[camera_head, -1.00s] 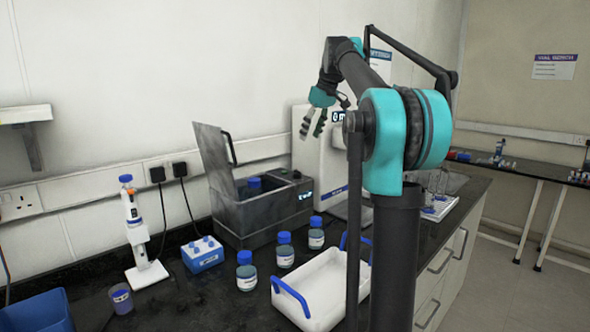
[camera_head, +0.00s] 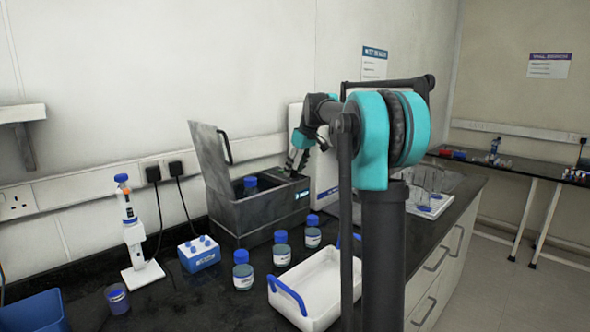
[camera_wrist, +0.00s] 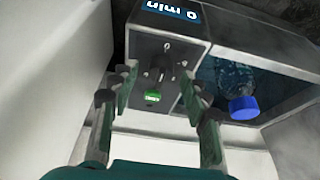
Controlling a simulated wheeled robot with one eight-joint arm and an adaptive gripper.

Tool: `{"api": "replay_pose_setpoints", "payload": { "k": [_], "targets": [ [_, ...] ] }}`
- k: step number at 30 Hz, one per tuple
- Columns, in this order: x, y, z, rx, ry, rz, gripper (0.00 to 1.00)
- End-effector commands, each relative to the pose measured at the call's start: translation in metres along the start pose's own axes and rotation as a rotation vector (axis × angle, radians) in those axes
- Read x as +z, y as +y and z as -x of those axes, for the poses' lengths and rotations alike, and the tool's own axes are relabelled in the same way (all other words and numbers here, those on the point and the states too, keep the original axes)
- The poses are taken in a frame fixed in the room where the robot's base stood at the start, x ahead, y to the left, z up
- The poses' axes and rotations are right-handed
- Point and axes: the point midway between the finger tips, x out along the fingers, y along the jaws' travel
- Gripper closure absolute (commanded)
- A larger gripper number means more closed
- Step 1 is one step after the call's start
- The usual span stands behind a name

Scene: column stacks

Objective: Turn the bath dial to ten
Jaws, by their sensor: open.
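The grey water bath (camera_head: 238,208) stands on the bench against the wall with its lid (camera_head: 210,152) raised. The wrist view shows its control panel (camera_wrist: 198,47): a dark dial (camera_wrist: 157,70), a green button (camera_wrist: 152,96), and a display (camera_wrist: 180,12) reading "0 min". My gripper (camera_head: 291,166) is just above the panel at the bath's right end, pointing down. In the wrist view its open fingers (camera_wrist: 160,82) lie on either side of the dial. I cannot tell whether they touch it. The dial's own marks are too small to read.
A blue-capped bottle (camera_head: 250,184) stands inside the bath. More bottles (camera_head: 282,250), a blue rack (camera_head: 199,254) and a white tray (camera_head: 318,282) stand in front of it. A white device (camera_head: 328,170) is close to the right.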

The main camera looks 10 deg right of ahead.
Motion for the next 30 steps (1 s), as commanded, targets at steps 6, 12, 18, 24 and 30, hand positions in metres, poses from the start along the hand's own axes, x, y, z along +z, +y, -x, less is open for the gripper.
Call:
{"api": "replay_pose_setpoints", "payload": {
  "k": [6,12,18,24,30],
  "targets": [
    [-0.0001,-0.0001,-0.0016,0.0,0.0,0.0,0.54],
    [0.0,-0.0001,-0.0014,0.0,0.0,0.0,0.7],
    [0.0,-0.0001,-0.0013,0.0,0.0,0.0,0.94],
    [0.0,-0.0002,-0.0012,0.001,0.0,-0.004,1.0],
    [-0.0004,-0.0011,-0.0012,0.019,0.001,-0.046,1.0]
  ]
}}
